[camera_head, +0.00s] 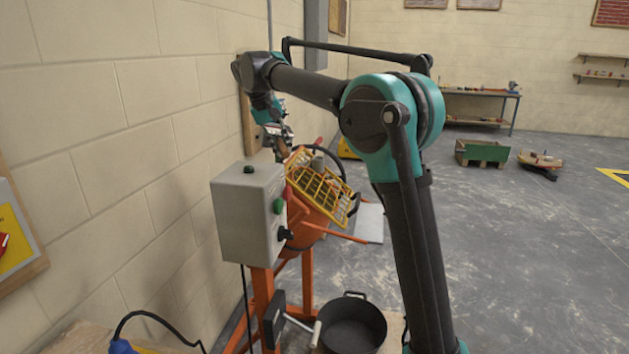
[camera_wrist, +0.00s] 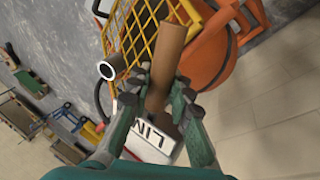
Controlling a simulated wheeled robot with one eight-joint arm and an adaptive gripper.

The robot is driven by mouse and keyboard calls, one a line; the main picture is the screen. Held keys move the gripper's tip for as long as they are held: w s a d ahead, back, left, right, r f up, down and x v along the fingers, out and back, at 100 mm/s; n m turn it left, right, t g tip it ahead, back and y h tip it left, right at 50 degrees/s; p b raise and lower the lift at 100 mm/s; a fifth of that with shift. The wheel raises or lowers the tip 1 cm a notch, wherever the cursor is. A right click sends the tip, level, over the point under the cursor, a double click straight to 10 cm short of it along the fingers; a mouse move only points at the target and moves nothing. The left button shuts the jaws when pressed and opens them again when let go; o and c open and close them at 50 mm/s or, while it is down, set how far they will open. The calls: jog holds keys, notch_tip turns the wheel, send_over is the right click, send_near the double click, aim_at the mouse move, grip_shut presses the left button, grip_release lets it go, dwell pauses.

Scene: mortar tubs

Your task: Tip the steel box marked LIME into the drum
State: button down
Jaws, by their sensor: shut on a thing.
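The steel box marked LIME (camera_wrist: 152,142) shows in the wrist view as a pale face with dark letters, tilted and partly hidden behind my fingers. A brown bar (camera_wrist: 170,45), which looks like its handle, lies between my fingertips. My gripper (camera_wrist: 158,92) is shut on it. In the head view my gripper (camera_head: 277,138) is above the mixer's back side, close to the wall, and the box is hardly visible. The orange drum (camera_head: 306,230) is tilted, with a yellow grid guard (camera_head: 325,190) over its mouth. The guard also shows in the wrist view (camera_wrist: 140,30).
A grey control box (camera_head: 245,215) with a green button stands left of the drum. A black tub (camera_head: 352,325) sits on the floor below. The block wall is close on the left. A green crate (camera_head: 482,152) lies farther back; the floor to the right is mostly clear.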

jog(key=shift+s+d+r+y, duration=0.1)
jog(key=shift+d+y, duration=0.35)
jog(key=shift+y, duration=0.05)
jog(key=shift+s+d+f+y, duration=0.15)
jog(key=shift+d+f+y, duration=0.4)
jog(key=shift+y, duration=0.15)
jog(key=shift+s+d+r+m+t+y, duration=0.1)
jog(key=shift+d+r+m+t+y, duration=0.1)
jog(key=shift+d+y, duration=0.25)
jog(key=shift+d+r+m+t+y, duration=0.1)
jog(key=shift+d+m+t+y, duration=0.15)
jog(key=shift+y, duration=0.2)
jog(key=shift+f, duration=0.1)
jog(key=shift+d+f+y, duration=0.25)
jog(key=shift+f+y, duration=0.2)
jog(key=shift+y, duration=0.35)
jog(key=shift+r+t+y, duration=0.25)
jog(key=shift+t+y, duration=0.1)
jog(key=shift+y, duration=0.45)
jog(key=shift+s+d+f+m+y, duration=0.1)
jog(key=shift+f+m+y, duration=0.15)
jog(key=shift+f+y, duration=0.45)
jog(key=shift+r+t+y, duration=0.3)
jog(key=shift+r+y, duration=0.05)
jog(key=shift+y, duration=0.55)
jog(key=shift+s+d+f+m+t+y, duration=0.1)
jog(key=shift+d+f+m+t+y, duration=0.2)
jog(key=shift+d+f+y, duration=0.4)
